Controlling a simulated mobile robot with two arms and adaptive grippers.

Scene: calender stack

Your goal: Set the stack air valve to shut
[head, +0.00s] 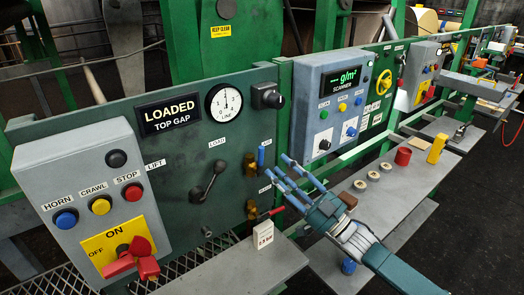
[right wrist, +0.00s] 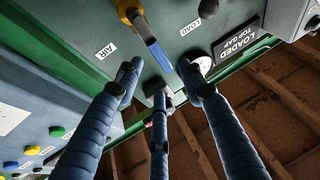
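The stack air valve has a brass body (head: 250,165) and a blue lever (head: 261,156) that points up, beside the AIR label, on the green panel. In the right wrist view, the picture is turned over; the brass body (right wrist: 130,11) is at the top and the blue lever (right wrist: 160,56) reaches in between my fingertips. My right gripper (head: 277,172) is open, its blue fingers spread just right of and below the lever. In the right wrist view, the fingers of my right gripper (right wrist: 161,76) show no clear contact with the lever. My left gripper is out of view.
A second brass valve (head: 252,209) with a red lever (head: 272,212) sits below. A black load lever (head: 208,180) is to the left. A white tag (head: 264,235) stands on the grey shelf (head: 235,270). The scanner box (head: 330,110) juts out at right.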

